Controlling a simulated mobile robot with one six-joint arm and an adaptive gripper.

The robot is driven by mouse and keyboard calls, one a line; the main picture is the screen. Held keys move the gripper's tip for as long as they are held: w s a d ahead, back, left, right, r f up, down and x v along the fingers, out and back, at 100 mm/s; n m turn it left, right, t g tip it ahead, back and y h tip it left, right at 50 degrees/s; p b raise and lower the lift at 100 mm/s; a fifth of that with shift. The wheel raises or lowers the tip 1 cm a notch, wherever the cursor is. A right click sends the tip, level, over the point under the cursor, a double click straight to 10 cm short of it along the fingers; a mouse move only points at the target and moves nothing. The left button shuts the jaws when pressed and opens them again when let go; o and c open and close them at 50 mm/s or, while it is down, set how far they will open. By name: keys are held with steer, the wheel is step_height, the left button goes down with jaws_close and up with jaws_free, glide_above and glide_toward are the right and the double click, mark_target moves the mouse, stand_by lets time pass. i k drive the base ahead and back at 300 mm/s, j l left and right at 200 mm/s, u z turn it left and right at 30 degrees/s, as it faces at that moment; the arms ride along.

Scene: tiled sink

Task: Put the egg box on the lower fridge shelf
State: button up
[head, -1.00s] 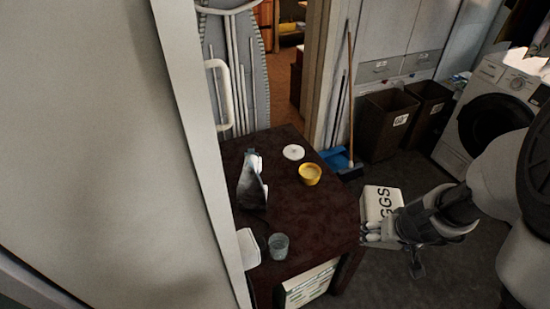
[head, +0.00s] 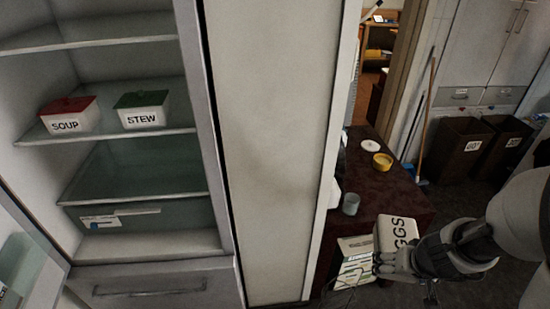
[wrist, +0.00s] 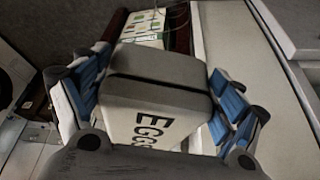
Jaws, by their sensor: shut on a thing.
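The egg box (head: 397,232) is a pale box with dark "EGGS" lettering. My gripper (head: 384,264) is shut on it and holds it in the air at the right, in front of the dark table. In the wrist view the egg box (wrist: 155,105) sits between the two blue-padded fingers of my gripper (wrist: 160,100). The open fridge is at the left of the head view. Its lower shelf (head: 150,182) is glass and looks empty. The shelf above (head: 100,133) holds a red-lidded "SOUP" box (head: 70,115) and a green-lidded "STEW" box (head: 142,110).
The fridge's tall side wall (head: 268,150) stands between its opening and my gripper. A drawer (head: 135,218) lies under the lower shelf. The open door (head: 30,255) is at the lower left. A dark table (head: 400,195) holds a yellow bowl (head: 382,161) and a glass (head: 350,203).

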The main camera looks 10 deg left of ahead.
mark_target(108, 182)
steer(key=j+u, duration=0.15)
steer(key=u, duration=0.25)
steer(key=j+u, duration=0.1)
steer(key=u, duration=0.35)
steer(key=i+u, duration=0.1)
steer(key=u, duration=0.3)
steer(key=i+j+u, duration=0.1)
steer(key=u, duration=0.35)
steer(key=i+j, duration=0.45)
steer(key=i, duration=0.15)
steer(key=i+j, duration=0.45)
steer(key=i, duration=0.2)
steer(key=i+j+u, duration=0.1)
steer(key=i, duration=0.45)
